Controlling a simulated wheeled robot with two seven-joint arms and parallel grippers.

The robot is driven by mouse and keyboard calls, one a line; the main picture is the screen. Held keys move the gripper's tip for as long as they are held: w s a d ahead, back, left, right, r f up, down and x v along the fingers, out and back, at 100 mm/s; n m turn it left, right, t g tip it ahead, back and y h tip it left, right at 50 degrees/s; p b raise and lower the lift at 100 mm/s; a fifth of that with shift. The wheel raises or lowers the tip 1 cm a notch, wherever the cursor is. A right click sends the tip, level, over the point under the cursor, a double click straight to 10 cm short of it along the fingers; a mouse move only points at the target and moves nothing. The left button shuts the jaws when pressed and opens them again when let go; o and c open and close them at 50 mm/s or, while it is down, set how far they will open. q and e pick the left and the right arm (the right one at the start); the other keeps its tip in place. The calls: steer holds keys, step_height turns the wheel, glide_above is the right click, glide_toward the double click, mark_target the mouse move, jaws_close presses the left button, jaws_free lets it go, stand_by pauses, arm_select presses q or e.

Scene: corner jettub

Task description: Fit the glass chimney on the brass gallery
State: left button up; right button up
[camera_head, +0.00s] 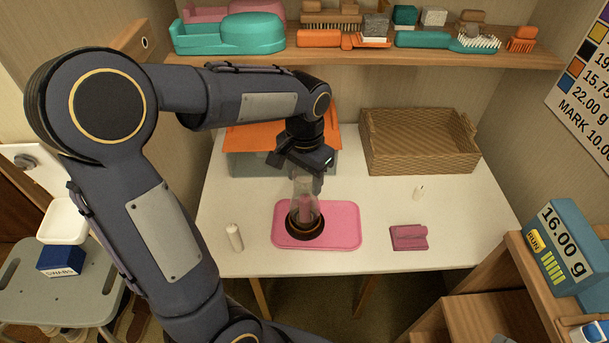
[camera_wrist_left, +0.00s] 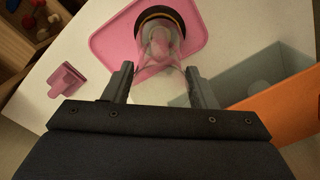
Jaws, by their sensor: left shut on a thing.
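The clear glass chimney (camera_head: 304,190) is upright, and my left gripper (camera_head: 305,175) is shut on its upper part. In the left wrist view, the chimney (camera_wrist_left: 161,57) runs from between my two fingers down to the dark, brass-rimmed gallery (camera_wrist_left: 167,19). In the head view the gallery (camera_head: 305,229) is a round dark ring on the pink mat (camera_head: 345,228). The chimney's lower end appears within the ring; I cannot tell if it is fully seated. A pink shape shows through the glass. My right gripper is not in view.
A white candle-like cylinder (camera_head: 234,237) stands left of the mat. A wicker basket (camera_head: 420,150) and an orange-topped grey box (camera_head: 245,160) are behind.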

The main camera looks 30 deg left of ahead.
arm_select(q)
steer(key=shift+f, duration=0.1)
steer(key=o, duration=1.4)
step_height(320, 180, up, 8)
steer(key=shift+p, duration=0.45)
steer(key=shift+f, duration=0.1)
